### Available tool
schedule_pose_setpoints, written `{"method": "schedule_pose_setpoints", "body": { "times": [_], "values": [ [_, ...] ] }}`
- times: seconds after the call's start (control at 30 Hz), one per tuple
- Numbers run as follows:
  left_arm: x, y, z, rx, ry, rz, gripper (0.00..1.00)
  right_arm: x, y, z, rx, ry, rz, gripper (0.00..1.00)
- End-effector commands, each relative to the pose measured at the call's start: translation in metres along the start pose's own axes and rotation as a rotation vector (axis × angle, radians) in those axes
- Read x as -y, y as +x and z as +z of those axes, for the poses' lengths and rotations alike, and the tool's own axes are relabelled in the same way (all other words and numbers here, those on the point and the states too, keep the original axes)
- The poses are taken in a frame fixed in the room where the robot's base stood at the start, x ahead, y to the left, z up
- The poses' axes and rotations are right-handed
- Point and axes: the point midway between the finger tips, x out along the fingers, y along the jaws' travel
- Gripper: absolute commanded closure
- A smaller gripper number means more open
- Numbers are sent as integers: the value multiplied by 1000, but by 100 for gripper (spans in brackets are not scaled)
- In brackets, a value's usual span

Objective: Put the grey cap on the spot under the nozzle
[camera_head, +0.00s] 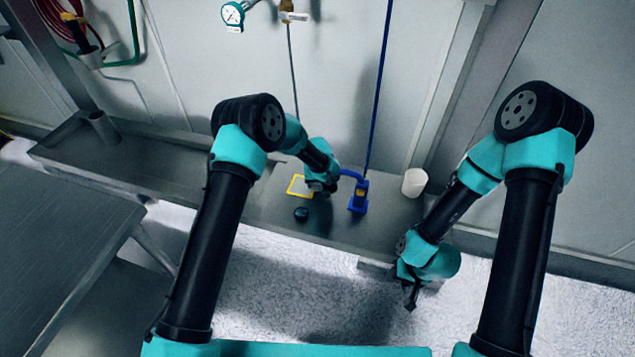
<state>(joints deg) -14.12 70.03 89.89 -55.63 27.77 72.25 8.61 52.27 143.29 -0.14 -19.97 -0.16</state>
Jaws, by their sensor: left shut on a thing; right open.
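My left gripper (320,189) is low over the bench, at the right edge of a yellow square outline (294,190). It is shut on a small greyish thing, most likely the grey cap, largely hidden by the gripper. A blue pipe nozzle (351,174) reaches left toward this gripper from a blue stand (358,198) just to its right. The spot under the nozzle is hidden by the gripper. My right gripper (411,298) is open and empty, hanging in front of the bench's front edge, over the floor.
A small dark round piece (301,214) sits on the bench just in front of the yellow square. A white cup (414,182) stands right of the blue stand. A thin blue pole (379,90) rises behind it. The bench left of the yellow square is mostly clear.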

Motion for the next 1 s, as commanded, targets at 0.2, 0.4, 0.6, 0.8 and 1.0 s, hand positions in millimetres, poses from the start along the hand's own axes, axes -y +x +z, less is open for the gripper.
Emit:
{"method": "schedule_pose_setpoints", "body": {
  "times": [0.2,0.4,0.6,0.8,1.0],
  "values": [
    [0,0,0,-1,0,1,71,0,0,0,0,0,0,57],
    [0,3,0,-1,-1,1,45,0,0,0,0,0,0,57],
    [0,3,0,-1,0,1,26,0,0,0,0,0,0,57],
    [0,3,0,-1,0,1,23,0,0,0,0,0,0,57],
    [0,-2,-1,-2,0,1,23,0,0,0,0,0,0,57]
  ]
}}
